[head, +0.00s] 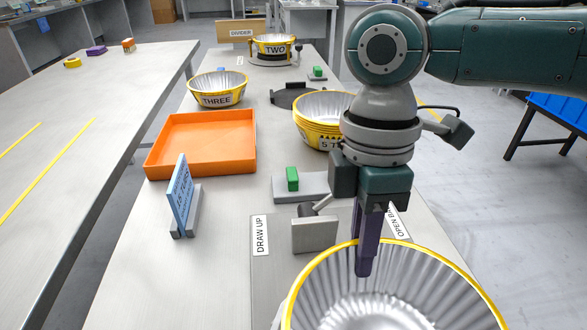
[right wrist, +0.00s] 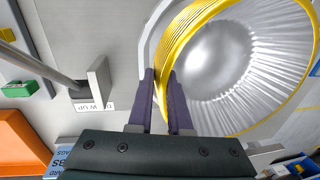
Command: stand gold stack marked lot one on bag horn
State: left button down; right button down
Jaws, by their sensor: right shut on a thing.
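A large silver fluted cup stack with a gold rim (head: 470,284) is in the right foreground of the head view, cut off by the lower edge. The right wrist view shows the fingers (right wrist: 160,100) across several nested gold rims (right wrist: 168,45). No lot mark shows on this stack. A pale grey curved edge (right wrist: 146,45) runs beside the stack; I cannot tell whether it is the bag horn, or whether the stack touches it. My left gripper is out of view.
A plate labelled DRAW UP (head: 261,236) carries a grey block (head: 314,235). Behind are an orange tray (head: 205,145), a blue sign (head: 180,195), a green block (head: 292,179), and stacks marked THREE (head: 217,89), TWO (head: 275,47) and another partly hidden (head: 315,122).

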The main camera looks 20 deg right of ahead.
jog(key=shift+f, duration=0.2)
jog(key=c, duration=0.8)
grip_release()
jog(key=shift+c, duration=0.2)
jog(key=shift+r, duration=0.1)
notch_tip(320, 180, up, 12)
jog(key=w+p, duration=0.1)
jog(key=p, duration=0.1)
jog(key=shift+w+d, duration=0.2)
jog(key=shift+w, duration=0.15)
